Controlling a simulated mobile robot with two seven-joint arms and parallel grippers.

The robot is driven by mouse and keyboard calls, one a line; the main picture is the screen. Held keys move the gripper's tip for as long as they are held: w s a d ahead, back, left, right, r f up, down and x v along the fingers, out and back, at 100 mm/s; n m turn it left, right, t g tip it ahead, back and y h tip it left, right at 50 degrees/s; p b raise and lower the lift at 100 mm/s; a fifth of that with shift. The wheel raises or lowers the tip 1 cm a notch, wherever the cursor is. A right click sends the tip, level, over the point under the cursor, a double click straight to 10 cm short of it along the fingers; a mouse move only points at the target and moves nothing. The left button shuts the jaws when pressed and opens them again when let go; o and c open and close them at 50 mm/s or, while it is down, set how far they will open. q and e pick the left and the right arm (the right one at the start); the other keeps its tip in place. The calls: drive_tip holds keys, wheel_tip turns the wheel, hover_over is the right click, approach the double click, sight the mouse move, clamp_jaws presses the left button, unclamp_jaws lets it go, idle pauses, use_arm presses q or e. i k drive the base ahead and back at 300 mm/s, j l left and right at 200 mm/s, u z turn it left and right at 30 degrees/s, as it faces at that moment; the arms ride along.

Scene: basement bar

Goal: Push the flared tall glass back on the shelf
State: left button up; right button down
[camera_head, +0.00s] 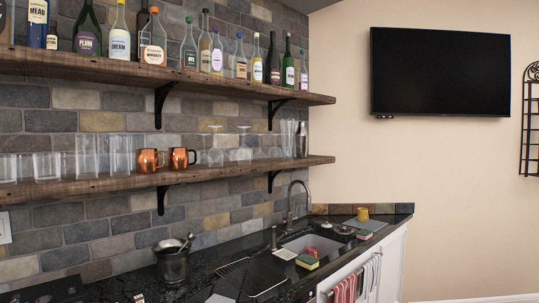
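Tall clear glasses that look flared toward the top (288,139) stand upright near the right end of the lower wooden shelf (230,171), left of a metal shaker (301,140). They overlap, and I cannot tell which one the task means or exactly how far each is from the shelf's front edge. Other clear tumblers (88,156) stand at the left of this shelf. Neither of my grippers shows in the head view.
Copper mugs (147,161) and stemmed glasses (244,143) share the lower shelf. Bottles (153,38) line the upper shelf (190,76). Below are a dark counter with an ice bucket (172,266), a wire rack (248,277), a faucet (291,203) and a sink with sponges (306,262).

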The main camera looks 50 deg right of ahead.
sight(288, 124)
drive_tip(key=l+u, duration=0.2)
drive_tip(key=l, duration=0.4)
drive_tip(key=l+u, duration=0.2)
drive_tip(key=l, duration=0.4)
drive_tip(key=k+l+u, duration=0.2)
drive_tip(key=l, duration=0.85)
drive_tip(key=k+l, duration=0.15)
drive_tip(key=l, duration=0.85)
drive_tip(key=k+l+u, duration=0.1)
drive_tip(key=l, duration=0.4)
drive_tip(key=k+l, duration=0.15)
drive_tip(key=l, duration=0.3)
drive_tip(key=k+l, duration=0.1)
drive_tip(key=l, duration=0.9)
drive_tip(key=k+u, duration=0.05)
